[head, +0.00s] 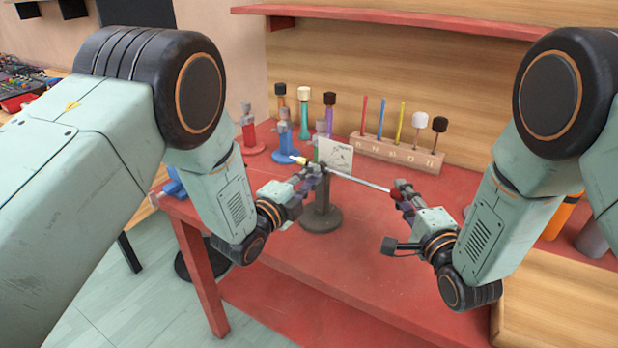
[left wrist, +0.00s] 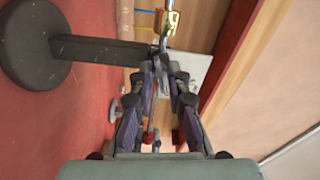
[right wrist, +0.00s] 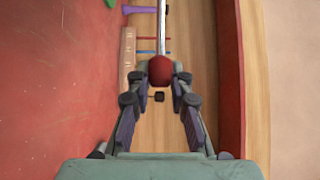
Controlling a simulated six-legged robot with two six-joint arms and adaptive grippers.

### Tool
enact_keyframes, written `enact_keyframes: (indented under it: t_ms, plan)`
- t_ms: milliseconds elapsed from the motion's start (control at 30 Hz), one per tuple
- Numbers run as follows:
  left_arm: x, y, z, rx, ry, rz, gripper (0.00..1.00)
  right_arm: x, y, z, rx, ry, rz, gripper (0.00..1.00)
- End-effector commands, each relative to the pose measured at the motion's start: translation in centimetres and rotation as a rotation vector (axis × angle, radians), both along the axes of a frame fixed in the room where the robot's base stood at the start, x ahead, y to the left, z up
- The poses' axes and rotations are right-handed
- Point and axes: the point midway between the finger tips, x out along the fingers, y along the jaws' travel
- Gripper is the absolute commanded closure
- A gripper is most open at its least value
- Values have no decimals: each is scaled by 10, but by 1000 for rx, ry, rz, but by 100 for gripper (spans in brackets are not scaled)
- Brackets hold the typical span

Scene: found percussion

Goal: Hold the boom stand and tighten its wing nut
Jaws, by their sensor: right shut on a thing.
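The boom stand (head: 322,220) stands upright on the red table, with a dark round base and a short post. Its silver boom (head: 358,181) slopes across the post top, with a yellowish tip at the left and a red knob (right wrist: 160,70) at the right end. My left gripper (head: 315,175) is at the post top, its fingers apart around the boom's clamp; the post (left wrist: 100,50) comes in from the left in the left wrist view. My right gripper (head: 400,194) is shut on the red knob. I cannot make out the wing nut, which the left fingers may hide.
A wooden rack (head: 395,155) of coloured sticks and mallets stands behind. A white card (head: 335,155) is just behind the stand. Blue (head: 286,145) and red (head: 249,135) small stands are to the left. The table front is clear; an orange cylinder (head: 558,216) is at right.

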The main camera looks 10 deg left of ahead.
Motion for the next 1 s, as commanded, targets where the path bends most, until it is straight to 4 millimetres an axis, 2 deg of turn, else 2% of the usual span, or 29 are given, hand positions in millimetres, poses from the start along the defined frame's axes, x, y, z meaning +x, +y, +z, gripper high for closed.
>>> enact_keyframes:
  t_ms: [133, 400, 533, 667, 1000]
  plan:
    - [0, 0, 0, 0, 0, 0, 71, 0, 0, 0, 0, 0, 1, 100]
    - [0, 0, 0, 0, 0, 1, 71, 0, 0, 0, 0, 0, 0, 100]
    - [-7, 4, -1, 0, 3, 3, 71, 0, 0, 0, 0, 0, 0, 100]
    - [-24, 13, 0, -1, 3, 4, 71, 0, 0, 0, 0, 0, 0, 100]
    - [-83, 41, 0, -2, 4, 4, 71, 0, 0, 0, 0, 0, 0, 100]
